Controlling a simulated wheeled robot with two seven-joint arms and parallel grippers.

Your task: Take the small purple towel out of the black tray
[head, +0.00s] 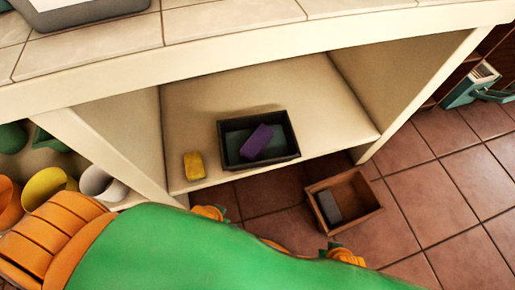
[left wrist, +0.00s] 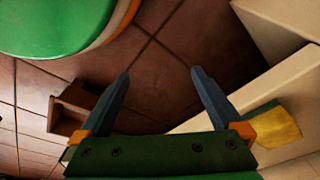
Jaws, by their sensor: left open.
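The small purple towel (head: 257,141) lies in the black tray (head: 265,161), leaning across its middle towards the right. The tray stands on the cream shelf under the counter, near the front edge. My left gripper (left wrist: 161,75) is open, with nothing between its fingers in the left wrist view. It points over the floor tiles in front of the shelf. Neither tray nor towel shows in the left wrist view. My right gripper is not in view.
A yellow sponge (head: 194,166) sits left of the tray, also seen in the left wrist view (left wrist: 276,126). A wooden box (head: 361,218) with a grey block stands on the floor. Several pots, including a white one (head: 97,182), stand left of the divider. The shelf right of the tray is clear.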

